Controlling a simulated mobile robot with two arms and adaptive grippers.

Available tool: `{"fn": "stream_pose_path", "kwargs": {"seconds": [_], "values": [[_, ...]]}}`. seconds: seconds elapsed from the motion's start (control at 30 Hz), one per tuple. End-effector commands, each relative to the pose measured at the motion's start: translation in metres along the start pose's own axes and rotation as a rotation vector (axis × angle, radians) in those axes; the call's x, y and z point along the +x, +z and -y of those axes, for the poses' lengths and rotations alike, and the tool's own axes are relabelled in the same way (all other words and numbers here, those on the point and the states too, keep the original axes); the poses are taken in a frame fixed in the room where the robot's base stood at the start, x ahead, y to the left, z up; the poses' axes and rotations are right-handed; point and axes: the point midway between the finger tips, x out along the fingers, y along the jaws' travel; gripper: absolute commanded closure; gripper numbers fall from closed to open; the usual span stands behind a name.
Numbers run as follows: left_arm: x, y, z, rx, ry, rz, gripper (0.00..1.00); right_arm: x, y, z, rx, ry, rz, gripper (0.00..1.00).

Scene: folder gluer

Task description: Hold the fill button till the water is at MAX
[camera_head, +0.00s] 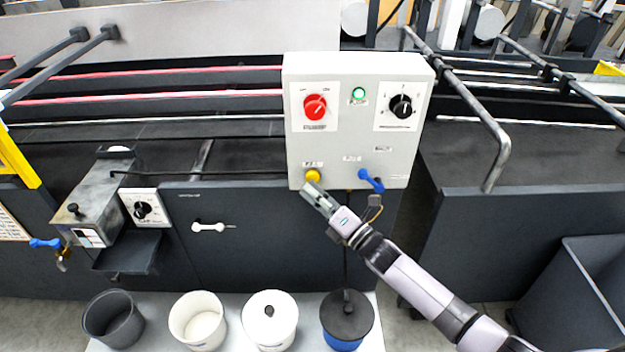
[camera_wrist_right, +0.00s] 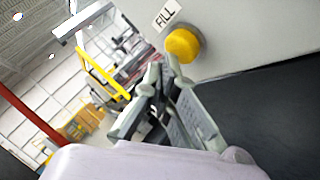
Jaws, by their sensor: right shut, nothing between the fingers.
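The yellow fill button (camera_head: 312,175) sits at the lower left of the light grey control box (camera_head: 345,150). In the right wrist view the yellow button (camera_wrist_right: 183,45) is beside a label reading FILL (camera_wrist_right: 166,15). My right gripper (camera_head: 311,189) is shut and empty, its fingertips just below the button. In the right wrist view its fingertips (camera_wrist_right: 163,76) are close to the button's lower edge; I cannot tell whether they touch it. No water level or MAX mark can be made out. My left gripper is not in view.
The box also carries a red knob (camera_head: 315,107), a green light (camera_head: 359,94), a black dial (camera_head: 402,106) and a blue lever (camera_head: 371,181). A metal tank-like box (camera_head: 100,205) with a small panel hangs at the left. Several pots, including a white one (camera_head: 198,320), stand below.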

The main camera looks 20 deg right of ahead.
Motion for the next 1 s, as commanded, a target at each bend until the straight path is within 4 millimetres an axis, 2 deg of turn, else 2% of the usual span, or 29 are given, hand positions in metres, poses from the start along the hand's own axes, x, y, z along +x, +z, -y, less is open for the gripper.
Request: {"fn": "stream_pose_path", "kwargs": {"seconds": [1.0], "values": [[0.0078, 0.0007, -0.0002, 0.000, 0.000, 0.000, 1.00, 0.0073, 0.0053, 0.0058, -0.001, -0.001, 0.000, 1.00]]}}
